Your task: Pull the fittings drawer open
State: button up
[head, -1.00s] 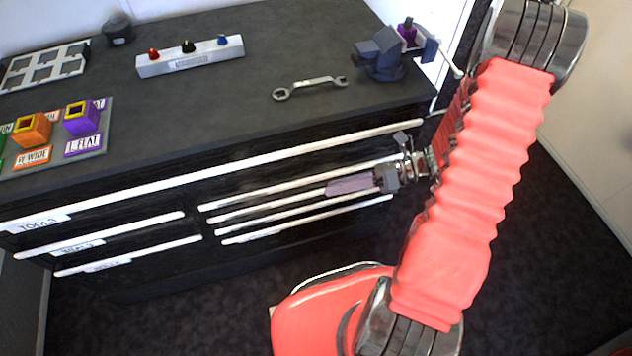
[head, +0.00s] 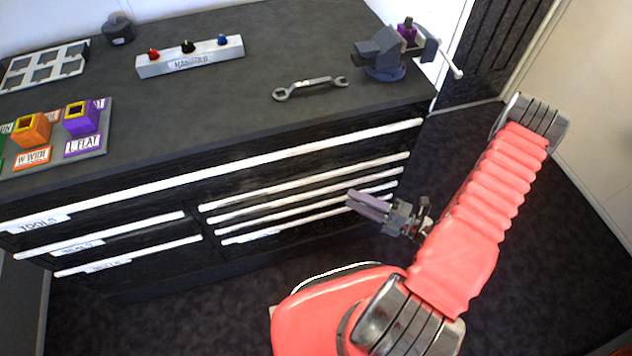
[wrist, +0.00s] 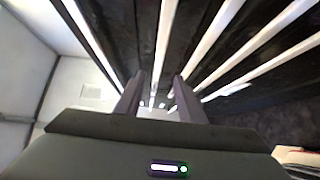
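The black cabinet's front has a left column of drawers and a right stack of drawers (head: 300,198), all with white handle bars and all looking shut. I cannot read which one is labelled fittings; a small label (head: 262,234) on the lowest right drawer is illegible. My gripper (head: 352,199) is in front of the right end of that stack, fingers pointing left. In the wrist view my gripper (wrist: 157,92) has its two fingers apart with nothing held. The white bars run away above and beside the fingers. Contact with a bar cannot be told.
A wrench (head: 310,87), a vise (head: 381,55), a manifold block (head: 190,60) and coloured nozzle blocks (head: 32,130) are on the cabinet top (head: 200,110). Dark carpet (head: 180,310) lies clear in front. A pale wall (head: 590,110) stands at the right.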

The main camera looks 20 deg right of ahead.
aim_at(312, 181)
jog(key=shift+w+a, duration=0.1)
jog(key=shift+x, duration=6.8)
grip_shut()
